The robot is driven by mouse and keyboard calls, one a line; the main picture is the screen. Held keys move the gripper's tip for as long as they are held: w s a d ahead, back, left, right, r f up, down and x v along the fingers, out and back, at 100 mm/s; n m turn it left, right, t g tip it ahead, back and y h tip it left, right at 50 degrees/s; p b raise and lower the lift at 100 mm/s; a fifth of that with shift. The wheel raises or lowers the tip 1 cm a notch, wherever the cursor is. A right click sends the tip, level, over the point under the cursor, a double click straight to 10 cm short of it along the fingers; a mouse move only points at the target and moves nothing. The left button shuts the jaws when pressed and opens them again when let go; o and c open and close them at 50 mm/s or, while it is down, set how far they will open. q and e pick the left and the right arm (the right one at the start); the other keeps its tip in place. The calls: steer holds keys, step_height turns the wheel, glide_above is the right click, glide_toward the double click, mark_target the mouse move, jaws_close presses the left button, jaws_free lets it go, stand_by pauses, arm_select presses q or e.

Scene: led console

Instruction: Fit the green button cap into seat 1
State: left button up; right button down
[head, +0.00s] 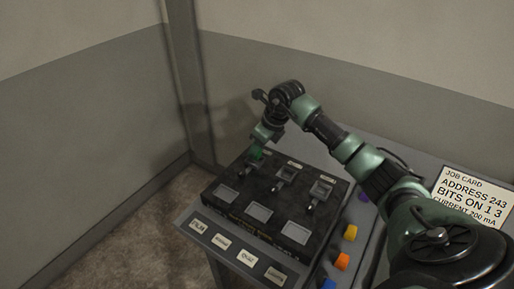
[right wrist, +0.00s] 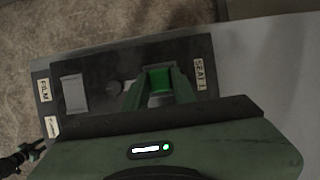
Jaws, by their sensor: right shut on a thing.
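My right gripper (head: 259,150) is at the back left of the dark console panel (head: 236,208). In the right wrist view its fingers (right wrist: 160,88) are shut on the green button cap (right wrist: 160,80), beside the label SEAT 1 (right wrist: 201,75). The cap shows as a small green patch in the head view (head: 257,154). Seat 1 itself is hidden under the cap and fingers, so I cannot tell whether the cap is in it. A dark jointed shape (right wrist: 18,160) at the lower left of the right wrist view may be my left gripper; its jaws are unclear.
Pale square windows (head: 260,212) line the panel's front, above labels including FILM (head: 198,226). Two more seats with dark levers (head: 287,172) stand along the back row. Orange (head: 342,262), yellow (head: 350,232) and blue (head: 328,284) caps lie to the right, near a job card (head: 472,198).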

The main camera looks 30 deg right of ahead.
steer(key=shift+f+b, duration=0.85)
steer(key=shift+f, duration=0.25)
stand_by(0.7)
steer(key=c, duration=1.1)
jaws_free()
steer(key=shift+s, duration=0.1)
steer(key=shift+o, duration=0.2)
steer(key=b+v, duration=0.2)
steer(key=v, duration=0.6)
steer(key=shift+d, duration=0.15)
